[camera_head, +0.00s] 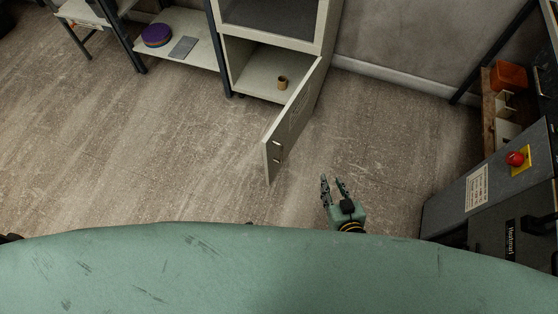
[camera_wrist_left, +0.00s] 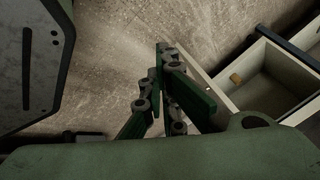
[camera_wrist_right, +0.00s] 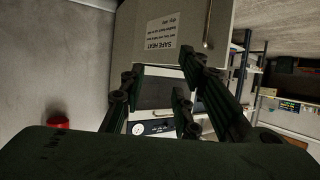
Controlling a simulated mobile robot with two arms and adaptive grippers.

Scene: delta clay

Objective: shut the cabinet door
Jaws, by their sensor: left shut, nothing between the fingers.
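The pale cabinet (camera_head: 231,58) stands at the top of the head view. Its lower door (camera_head: 291,122) is swung wide open toward me, with a handle near its free edge. My right gripper (camera_head: 333,179) is open and empty, to the right of the door's free edge and apart from it. In the right wrist view, a labelled panel (camera_wrist_right: 150,48), seemingly the door, is beyond the right gripper's spread fingers (camera_wrist_right: 163,72). My left gripper (camera_wrist_left: 163,50) is shut and empty in the left wrist view; the open cabinet compartment (camera_wrist_left: 262,85) shows to its right.
A small brown cup (camera_head: 282,83) stands inside the lower compartment. A shelf (camera_head: 190,50) with a purple round item (camera_head: 157,35) is to the left. A grey machine with a red button (camera_head: 515,159) is at the right. The floor (camera_head: 170,150) around the door is clear.

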